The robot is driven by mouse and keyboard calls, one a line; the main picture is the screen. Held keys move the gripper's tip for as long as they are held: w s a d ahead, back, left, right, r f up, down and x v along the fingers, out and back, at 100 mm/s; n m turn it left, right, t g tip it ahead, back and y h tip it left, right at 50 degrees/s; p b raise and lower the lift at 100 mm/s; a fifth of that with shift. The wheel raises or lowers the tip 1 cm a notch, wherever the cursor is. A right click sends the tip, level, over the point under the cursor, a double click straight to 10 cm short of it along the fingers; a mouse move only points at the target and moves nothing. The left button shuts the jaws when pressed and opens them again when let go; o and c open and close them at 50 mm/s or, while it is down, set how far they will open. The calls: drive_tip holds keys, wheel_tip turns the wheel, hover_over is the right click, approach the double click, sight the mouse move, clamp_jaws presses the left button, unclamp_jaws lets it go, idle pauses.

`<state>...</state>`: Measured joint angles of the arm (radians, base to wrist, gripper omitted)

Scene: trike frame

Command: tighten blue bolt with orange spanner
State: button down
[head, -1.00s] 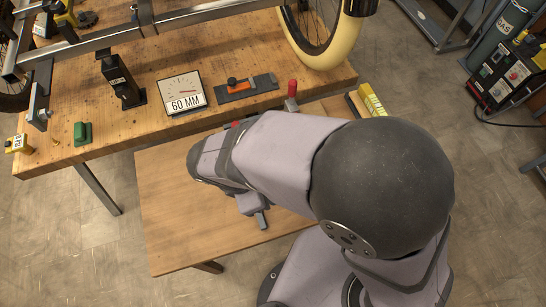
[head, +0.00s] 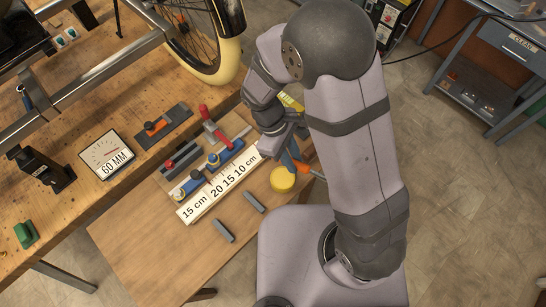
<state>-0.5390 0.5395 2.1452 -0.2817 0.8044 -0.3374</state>
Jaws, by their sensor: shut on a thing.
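My gripper (head: 288,148) is low over the right end of the small table, partly covered by my own wrist. It is shut on what looks like the orange spanner (head: 303,167), whose orange part and a short grey end stick out to the right below the jaws. A blue piece shows beside it, and I cannot tell what it belongs to. A blue round piece (head: 213,158), perhaps the blue bolt, sits on a blue bar fixture (head: 226,154) left of my gripper, apart from the spanner.
A white ruler strip (head: 214,197) lies in front of the fixture. A red-handled clamp (head: 209,122) stands behind it. A yellow round piece (head: 283,181) is beside my gripper. Two grey bars (head: 223,231) lie in front.

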drive_tip(key=w+a+m+y, duration=0.1)
drive_tip(key=a+m, duration=0.1)
drive_tip(key=m, duration=0.1)
drive_tip(key=w+a+m+g+y, duration=0.1)
drive_tip(key=m, duration=0.3)
drive_tip(key=a+f+m+g+y, duration=0.1)
drive_tip(key=a+m, duration=0.1)
drive_tip(key=m, duration=0.1)
drive_tip(key=shift+w+a+m, duration=0.3)
drive_tip(key=shift+w+m, duration=0.1)
drive_tip(key=w+a+m+t+y, duration=0.3)
drive_tip(key=w+a+m+y, duration=0.2)
drive_tip(key=m, duration=1.2)
drive_tip(key=shift+w+a+r, duration=0.35)
drive_tip(key=shift+w+a, duration=0.15)
drive_tip(key=shift+d+p, duration=0.15)
drive_tip(key=shift+p, duration=0.15)
drive_tip(key=shift+f+b, duration=2.05)
drive_tip(key=shift+f, duration=0.55)
drive_tip(key=shift+f+b, duration=0.5)
drive_tip(key=shift+f, duration=0.55)
idle(0.5)
